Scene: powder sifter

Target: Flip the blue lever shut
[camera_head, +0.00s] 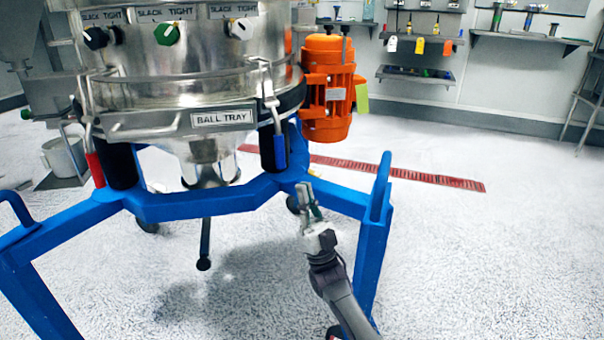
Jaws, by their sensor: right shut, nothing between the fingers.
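The blue lever (280,152) is a blue-sleeved handle on a metal latch at the right side of the steel sifter (190,70). It hangs downward, close in front of a black post of the frame. My right gripper (307,190) is shut and empty. In the picture it is below and to the right of the blue lever, apart from it, with its fingers pointing up. A red lever (95,169) hangs on the sifter's left side. My left gripper is not in view.
The blue frame (210,203) carries the sifter, and its right leg (374,245) stands just right of my right gripper. An orange motor (328,90) is mounted above and right of the blue lever. A white bucket (60,157) stands at left. Open floor lies at right.

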